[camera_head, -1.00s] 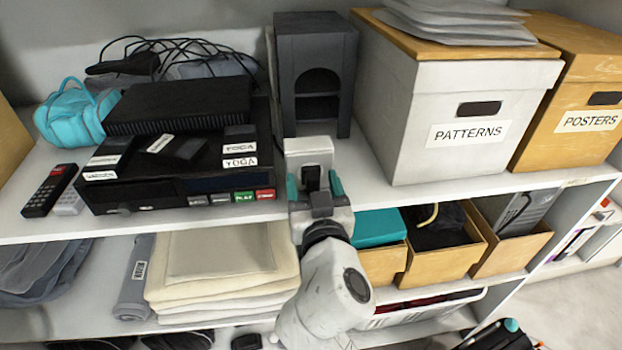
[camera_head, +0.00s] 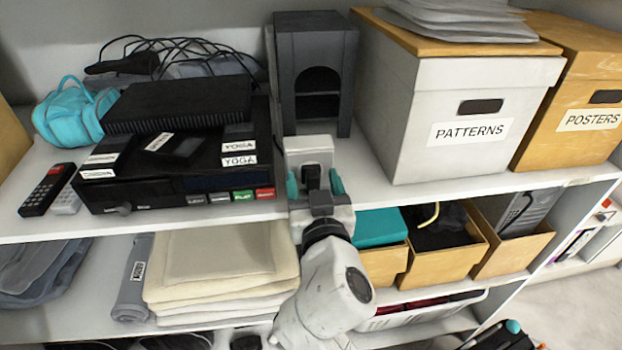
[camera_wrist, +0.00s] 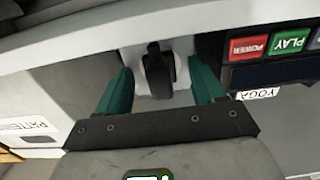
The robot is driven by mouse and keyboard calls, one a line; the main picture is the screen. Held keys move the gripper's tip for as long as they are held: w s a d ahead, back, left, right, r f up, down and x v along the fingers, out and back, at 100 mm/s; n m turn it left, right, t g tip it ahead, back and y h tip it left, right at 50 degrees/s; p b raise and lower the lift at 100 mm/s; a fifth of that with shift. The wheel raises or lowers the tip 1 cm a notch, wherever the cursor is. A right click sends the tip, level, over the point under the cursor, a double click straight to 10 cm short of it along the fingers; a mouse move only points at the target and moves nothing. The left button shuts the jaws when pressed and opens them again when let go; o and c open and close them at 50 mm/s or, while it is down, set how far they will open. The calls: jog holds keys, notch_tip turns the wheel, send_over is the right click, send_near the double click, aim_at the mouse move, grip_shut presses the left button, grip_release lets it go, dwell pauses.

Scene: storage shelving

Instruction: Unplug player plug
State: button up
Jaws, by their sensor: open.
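The player plug (camera_head: 311,176) is black and sits in a white socket block (camera_head: 310,150) at the shelf's front edge, right of the player. My gripper (camera_head: 315,184) is open, with one teal finger on each side of the plug. In the wrist view the black plug (camera_wrist: 159,72) stands upright between the fingers of my gripper (camera_wrist: 162,88), with gaps on both sides. The black player (camera_head: 180,185) stands to the left, with tapes lying on it. The plug's far side is hidden.
A dark grey speaker-like box (camera_head: 313,75) stands behind the socket. A white PATTERNS box (camera_head: 400,120) is to the right. Two remotes (camera_head: 50,192) lie at far left. Folded cream cloths (camera_head: 220,270) and wooden bins (camera_head: 445,245) fill the shelf below.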

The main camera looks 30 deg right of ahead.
aim_at(316, 187)
jog(key=shift+c, duration=0.4)
grip_shut()
jog(key=shift+s, duration=0.15)
jog(key=shift+b+v, duration=0.7)
jog(key=shift+v, duration=2.15)
jog(key=shift+d, duration=0.1)
jog(key=shift+s+d+p, duration=0.2)
jog(key=shift+s+d, duration=0.3)
jog(key=shift+d, duration=0.95)
jog(key=shift+s+d+p, duration=0.25)
jog(key=shift+s+d, duration=0.2)
jog(key=shift+d, duration=1)
jog(key=shift+s+d+p, duration=0.2)
jog(key=shift+s+d, duration=0.3)
jog(key=shift+d, duration=1)
